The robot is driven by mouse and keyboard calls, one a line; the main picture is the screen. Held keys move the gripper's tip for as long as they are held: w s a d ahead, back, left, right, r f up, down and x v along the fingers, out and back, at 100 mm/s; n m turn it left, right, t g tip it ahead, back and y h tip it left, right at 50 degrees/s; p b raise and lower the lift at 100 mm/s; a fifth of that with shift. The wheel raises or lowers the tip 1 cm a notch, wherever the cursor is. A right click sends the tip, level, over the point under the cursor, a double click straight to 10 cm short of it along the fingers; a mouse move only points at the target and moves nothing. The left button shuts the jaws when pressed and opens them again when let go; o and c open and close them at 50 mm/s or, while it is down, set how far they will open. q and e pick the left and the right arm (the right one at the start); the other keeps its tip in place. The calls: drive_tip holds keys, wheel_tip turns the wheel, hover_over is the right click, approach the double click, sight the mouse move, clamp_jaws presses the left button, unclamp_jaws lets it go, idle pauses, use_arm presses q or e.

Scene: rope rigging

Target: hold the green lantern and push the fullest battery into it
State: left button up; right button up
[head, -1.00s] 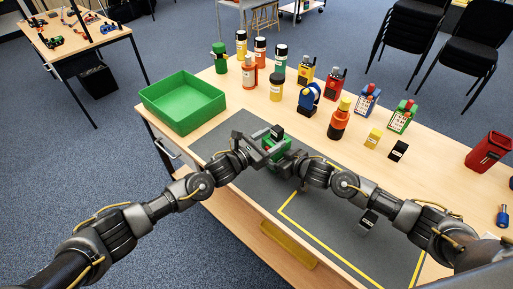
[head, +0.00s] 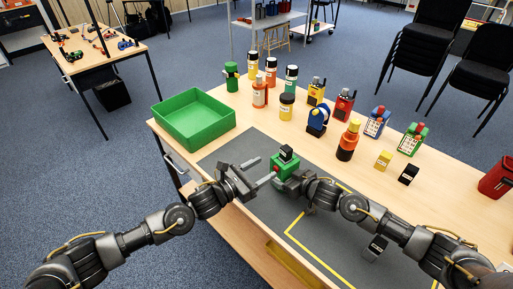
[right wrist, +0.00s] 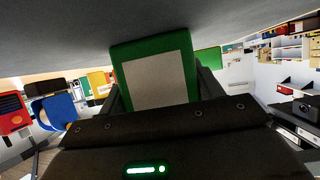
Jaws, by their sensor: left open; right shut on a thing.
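The green lantern (head: 284,172) is a small green block held just above or on the grey mat. A black block with a pale mark, like a battery (head: 287,153), stands up out of its top; how deep it sits I cannot tell. My right gripper (head: 298,179) is shut on the lantern from the right. In the right wrist view the lantern (right wrist: 155,75) shows a pale panel between the fingers. My left gripper (head: 262,172) is open and empty just left of the lantern. A yellow block (head: 383,159) and a black block (head: 409,174) stand on the table at right.
An empty green tray (head: 194,118) stands at the back left. Bottles, jars and devices, including an orange bottle (head: 348,141) and a blue-and-white item (head: 317,121), line the back. A dark labelled block (head: 375,247) is beside my right arm. The grey mat (head: 262,140) has free room.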

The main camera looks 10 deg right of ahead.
drive_tip(key=o, duration=1.2)
drive_tip(key=shift+c, duration=0.2)
drive_tip(key=shift+p+v, duration=1.05)
drive_tip(key=shift+v, duration=0.1)
drive_tip(key=shift+p+v, duration=2.8)
drive_tip(key=shift+v, duration=0.6)
